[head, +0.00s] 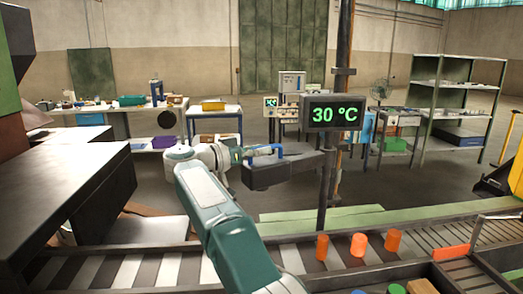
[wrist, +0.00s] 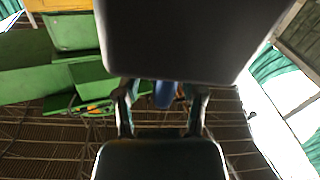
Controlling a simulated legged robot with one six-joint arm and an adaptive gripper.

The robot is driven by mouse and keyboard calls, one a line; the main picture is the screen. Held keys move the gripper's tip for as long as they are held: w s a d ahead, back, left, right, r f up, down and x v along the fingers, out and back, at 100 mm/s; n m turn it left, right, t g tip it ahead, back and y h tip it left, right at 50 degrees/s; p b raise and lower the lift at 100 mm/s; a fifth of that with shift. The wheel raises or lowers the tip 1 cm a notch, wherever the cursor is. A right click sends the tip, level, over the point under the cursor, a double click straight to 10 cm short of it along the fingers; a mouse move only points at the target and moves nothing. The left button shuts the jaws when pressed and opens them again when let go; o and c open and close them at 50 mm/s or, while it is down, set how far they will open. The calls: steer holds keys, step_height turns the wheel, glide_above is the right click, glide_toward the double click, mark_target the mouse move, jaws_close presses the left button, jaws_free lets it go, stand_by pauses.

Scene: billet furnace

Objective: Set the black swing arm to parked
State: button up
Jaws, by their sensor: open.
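The black swing arm (head: 290,170) is a dark, thick block reaching left from the upright post in the middle of the head view. A blue handle (head: 264,150) stands on its top near the left end. My gripper (head: 250,154) is at this handle, coming from the left. In the wrist view, the two fingers of my gripper (wrist: 160,98) are apart, and the blue handle (wrist: 165,94) shows between them, partly hidden behind a large dark block (wrist: 190,40). I cannot tell whether either finger touches the handle.
A display (head: 334,113) reading 30 °C is on the post behind the swing arm. Below is a roller conveyor (head: 170,268) with orange cylinders (head: 358,245). A dark bench-like block (head: 70,170) stands at left. Open floor lies behind, before tables and a shelf (head: 455,100).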

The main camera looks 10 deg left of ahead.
steer(key=v, duration=1.1)
steer(key=shift+w+a, duration=0.1)
steer(key=shift+w, duration=0.05)
